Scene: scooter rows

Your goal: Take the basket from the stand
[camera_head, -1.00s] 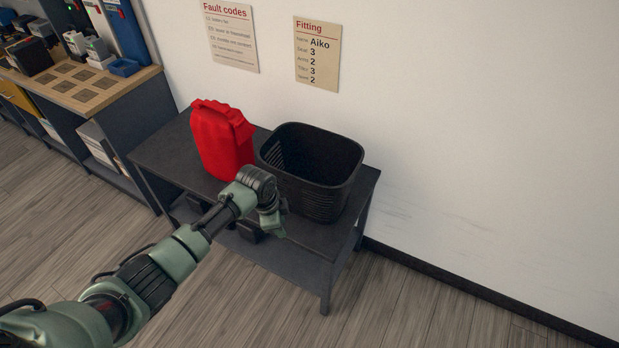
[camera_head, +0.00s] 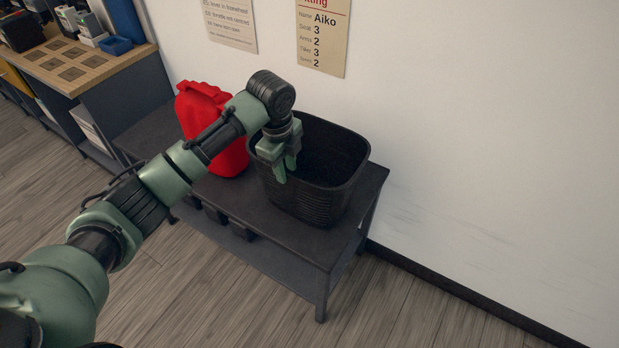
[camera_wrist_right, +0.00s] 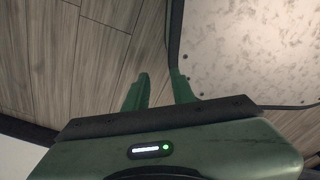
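The black basket (camera_head: 325,200) stands upright and open-topped on the right part of the dark stand (camera_head: 262,228). My left gripper (camera_head: 286,172) points down at the basket's near-left rim. Its two fingers are a little apart, one nearer the outside and one nearer the inside; they do not look closed on the rim. Whether they touch the basket I cannot tell. The left wrist hides part of the basket's back-left rim. My right gripper (camera_wrist_right: 160,82) shows only in the right wrist view, with its fingers apart and nothing between them.
A red jerrycan (camera_head: 232,158) stands on the stand just left of the basket, partly behind my left arm. A workbench (camera_head: 95,68) is at the upper left. A white wall (camera_head: 480,130) with posted sheets is close behind. The wooden floor in front is clear.

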